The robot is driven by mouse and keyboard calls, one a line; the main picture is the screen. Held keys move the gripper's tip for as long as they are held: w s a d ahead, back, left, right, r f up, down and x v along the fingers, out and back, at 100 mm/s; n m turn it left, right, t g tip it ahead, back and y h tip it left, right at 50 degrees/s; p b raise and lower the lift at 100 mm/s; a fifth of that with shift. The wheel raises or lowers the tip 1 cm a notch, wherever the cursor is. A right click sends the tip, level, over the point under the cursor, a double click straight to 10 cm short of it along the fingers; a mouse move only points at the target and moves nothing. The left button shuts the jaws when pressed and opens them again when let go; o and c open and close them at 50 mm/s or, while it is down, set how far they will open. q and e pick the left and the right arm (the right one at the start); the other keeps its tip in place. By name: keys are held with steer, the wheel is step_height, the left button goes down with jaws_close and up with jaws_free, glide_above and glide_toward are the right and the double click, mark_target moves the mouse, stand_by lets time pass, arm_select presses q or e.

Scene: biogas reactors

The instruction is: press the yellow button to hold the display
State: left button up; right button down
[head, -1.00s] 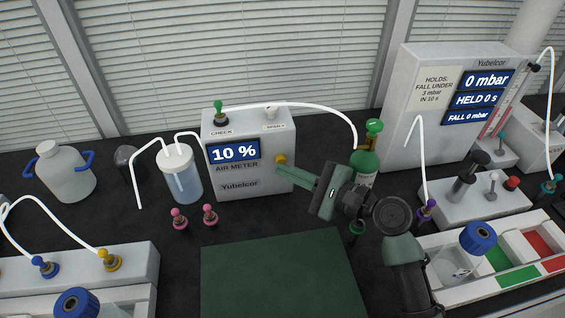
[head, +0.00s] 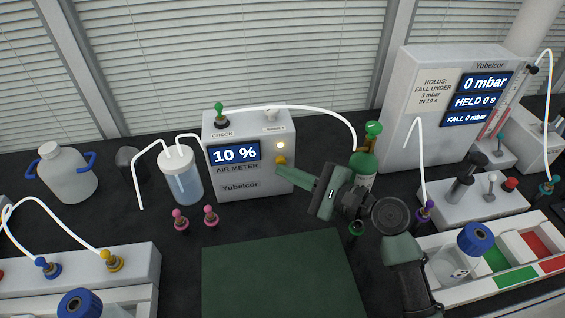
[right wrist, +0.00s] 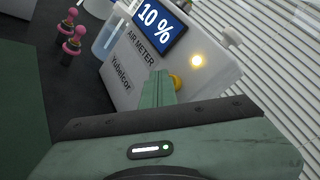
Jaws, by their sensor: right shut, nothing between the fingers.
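The white air meter (head: 225,185) stands at the back middle. Its blue display (head: 234,153) reads 10 %. The yellow button (head: 281,161) is on its front face at the right, below a lit lamp (head: 280,145). My right gripper (head: 303,178) is shut and empty, its fingertips a little to the right of and below the button, seemingly apart from it. In the right wrist view the shut fingers (right wrist: 157,84) point at the meter and the yellow button (right wrist: 177,82) shows just beside their tips. My left gripper is not in view.
A green gas bottle (head: 364,160) stands behind my right gripper. A water jar (head: 181,178) and two pink-topped plugs (head: 211,216) are left of and before the meter. A dark green mat (head: 280,275) lies clear in front.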

steer(key=shift+s, duration=0.15)
steer(key=s+p, duration=0.1)
steer(key=s, duration=0.2)
steer(key=s+d+p, duration=0.1)
steer(key=s, duration=0.1)
steer(key=shift+s+d, duration=0.1)
steer(key=shift+s, duration=0.3)
steer(key=shift+r, duration=0.1)
stand_by(0.3)
